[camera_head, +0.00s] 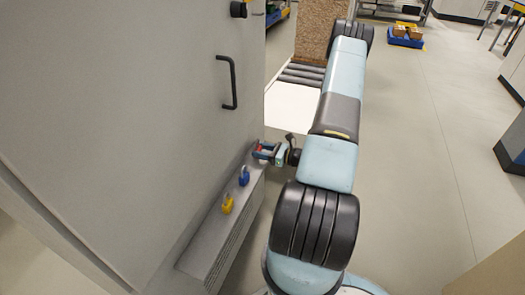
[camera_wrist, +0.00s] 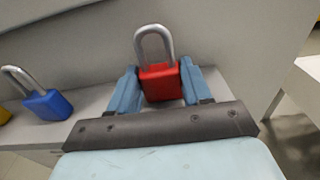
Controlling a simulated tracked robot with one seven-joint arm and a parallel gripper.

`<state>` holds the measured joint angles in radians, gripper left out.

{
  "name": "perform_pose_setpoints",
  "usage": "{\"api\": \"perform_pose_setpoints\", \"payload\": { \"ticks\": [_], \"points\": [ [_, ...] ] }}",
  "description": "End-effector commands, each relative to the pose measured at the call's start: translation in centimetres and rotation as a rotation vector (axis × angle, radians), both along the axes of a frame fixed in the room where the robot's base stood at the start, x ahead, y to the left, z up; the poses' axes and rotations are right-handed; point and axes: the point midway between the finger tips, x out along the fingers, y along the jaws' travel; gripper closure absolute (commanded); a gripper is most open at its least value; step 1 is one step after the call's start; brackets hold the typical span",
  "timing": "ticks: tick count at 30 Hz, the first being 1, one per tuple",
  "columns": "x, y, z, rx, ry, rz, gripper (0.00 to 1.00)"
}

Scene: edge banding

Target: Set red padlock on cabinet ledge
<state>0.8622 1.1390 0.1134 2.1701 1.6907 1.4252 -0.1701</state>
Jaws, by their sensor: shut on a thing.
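The red padlock (camera_wrist: 161,82) stands upright, shackle up, between the two blue fingers of my gripper (camera_wrist: 160,88) in the wrist view. My gripper (camera_head: 262,152) is shut on it, at the far end of the cabinet ledge in the head view. Only a bit of the red padlock (camera_head: 259,148) shows there. The grey cabinet ledge (camera_head: 208,240) runs along the foot of the cabinet (camera_head: 150,110). The padlock is at or just over the ledge; its underside is hidden by my gripper, so I cannot tell whether it touches.
A blue padlock (camera_head: 244,176) and a yellow padlock (camera_head: 227,204) stand on the ledge nearer the camera. The blue padlock (camera_wrist: 48,103) is left of my gripper in the wrist view. A black handle (camera_head: 230,82) sticks out from the cabinet. Open floor (camera_head: 420,150) lies to the right.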

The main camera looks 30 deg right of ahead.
Motion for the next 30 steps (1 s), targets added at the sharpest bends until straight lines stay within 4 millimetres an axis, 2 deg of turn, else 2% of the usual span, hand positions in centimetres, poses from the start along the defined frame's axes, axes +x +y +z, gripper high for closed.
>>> {"api": "perform_pose_setpoints", "payload": {
  "ticks": [2, 3, 10, 20, 26, 30],
  "points": [
    [0.0, 0.0, -0.2, 0.001, 0.001, 0.000, 0.83],
    [0.0, 0.0, -0.1, 0.000, 0.000, 0.000, 0.48],
    [0.0, 0.0, -0.1, 0.000, 0.000, 0.000, 0.26],
    [-0.2, -0.2, 0.0, -0.001, 0.001, -0.002, 0.26],
    [-2.3, -1.9, 0.2, -0.001, 0.002, -0.005, 0.26],
    [-4.5, -3.6, 0.4, 0.000, 0.001, -0.005, 0.26]
  ]
}}
